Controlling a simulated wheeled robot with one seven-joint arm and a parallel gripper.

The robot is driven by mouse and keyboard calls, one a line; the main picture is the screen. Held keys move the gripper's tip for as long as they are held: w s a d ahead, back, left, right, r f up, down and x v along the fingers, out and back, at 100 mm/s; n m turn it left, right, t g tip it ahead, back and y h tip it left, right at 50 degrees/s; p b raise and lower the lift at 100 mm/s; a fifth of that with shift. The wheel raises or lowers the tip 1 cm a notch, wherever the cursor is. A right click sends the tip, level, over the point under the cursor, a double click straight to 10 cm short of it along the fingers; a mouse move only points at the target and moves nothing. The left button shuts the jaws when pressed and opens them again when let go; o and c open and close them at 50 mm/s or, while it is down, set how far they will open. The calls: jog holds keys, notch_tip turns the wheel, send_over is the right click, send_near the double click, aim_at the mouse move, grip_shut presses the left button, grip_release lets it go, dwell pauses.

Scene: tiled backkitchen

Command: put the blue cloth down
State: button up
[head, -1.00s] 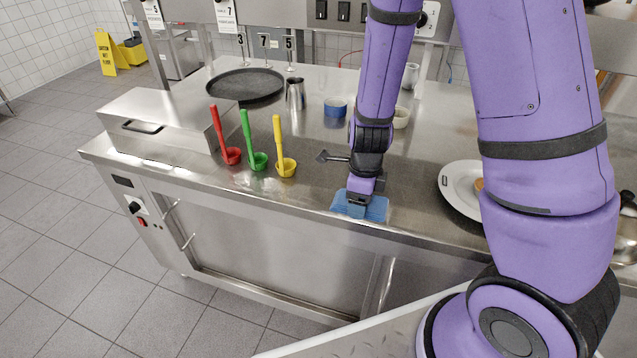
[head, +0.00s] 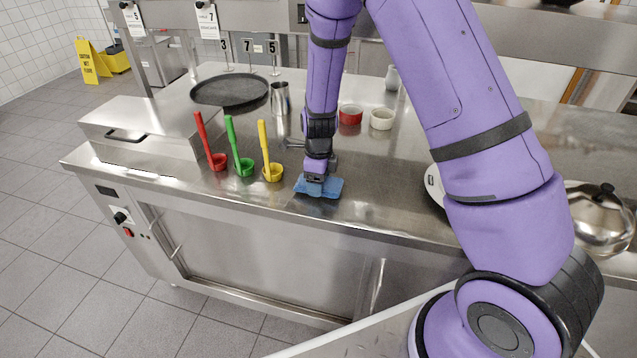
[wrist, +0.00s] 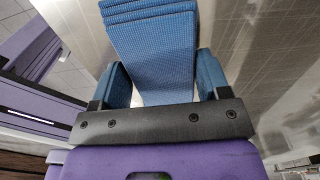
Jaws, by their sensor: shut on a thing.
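The blue cloth (head: 328,188) is a small folded pad at the steel counter's front edge, to the right of the yellow ladle. In the wrist view the cloth (wrist: 155,45) shows its folded layers and lies between the two fingers. My gripper (head: 314,181) points down over the cloth and is shut on it. The gripper also shows in the wrist view (wrist: 163,85). The cloth looks at or just above the counter surface; I cannot tell whether it touches.
Red (head: 217,160), green (head: 243,166) and yellow (head: 271,171) ladles stand just left of the cloth. A red bowl (head: 350,115) and a cream bowl (head: 381,119) are behind. A white plate (head: 432,184) and a domed steel lid (head: 598,222) are at the right. Counter between cloth and plate is clear.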

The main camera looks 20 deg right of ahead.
jog(key=shift+f, duration=0.45)
jog(key=shift+f, duration=0.1)
jog(key=o, duration=0.8)
